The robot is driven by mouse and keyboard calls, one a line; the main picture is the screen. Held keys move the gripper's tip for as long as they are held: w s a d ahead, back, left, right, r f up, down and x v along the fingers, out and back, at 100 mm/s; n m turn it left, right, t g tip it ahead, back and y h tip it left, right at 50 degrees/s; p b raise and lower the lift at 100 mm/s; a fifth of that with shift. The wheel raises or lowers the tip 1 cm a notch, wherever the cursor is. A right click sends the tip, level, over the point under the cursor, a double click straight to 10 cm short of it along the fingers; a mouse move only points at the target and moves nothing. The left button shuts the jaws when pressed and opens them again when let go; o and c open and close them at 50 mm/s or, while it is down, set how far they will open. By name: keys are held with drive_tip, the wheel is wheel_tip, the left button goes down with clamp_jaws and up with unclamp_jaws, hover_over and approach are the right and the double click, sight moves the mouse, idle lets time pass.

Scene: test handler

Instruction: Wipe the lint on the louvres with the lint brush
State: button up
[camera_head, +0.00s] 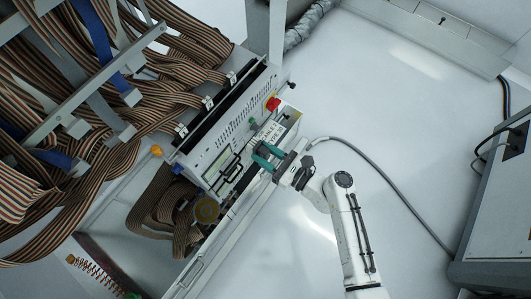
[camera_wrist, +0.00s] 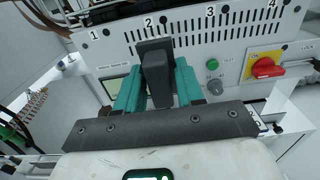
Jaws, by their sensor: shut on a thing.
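The louvres (camera_wrist: 225,38) are rows of narrow dark slots in the pale front panel, below the numbers 1 to 4. In the head view they run slantwise along the panel (camera_head: 226,122). My gripper (camera_wrist: 157,76) has teal fingers shut on a dark block-like thing, which looks like the lint brush (camera_wrist: 156,66). Its upper end is in front of the panel near number 2; I cannot tell whether it touches. Its working face is hidden. My gripper also shows in the head view (camera_head: 266,157), close to the panel's front. I cannot make out lint on the louvres.
Striped ribbon cables (camera_head: 165,75) crowd the left side. A grey cable (camera_head: 385,180) loops at right. The white floor (camera_head: 390,95) is mostly open.

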drive_tip(key=shift+b+x, duration=0.85)
drive_tip(key=shift+x, duration=2.1)
drive_tip(key=shift+x, duration=0.95)
drive_tip(key=shift+w+d+b, duration=0.55)
drive_tip(key=shift+w+d, duration=0.8)
drive_tip(key=shift+w, duration=0.2)
drive_tip(key=shift+a, duration=0.15)
drive_tip(key=shift+s+a+r+p, duration=0.1)
drive_tip(key=shift+s+a+p, duration=0.4)
drive_tip(key=shift+s+a, duration=0.95)
drive_tip(key=shift+c, duration=0.4)
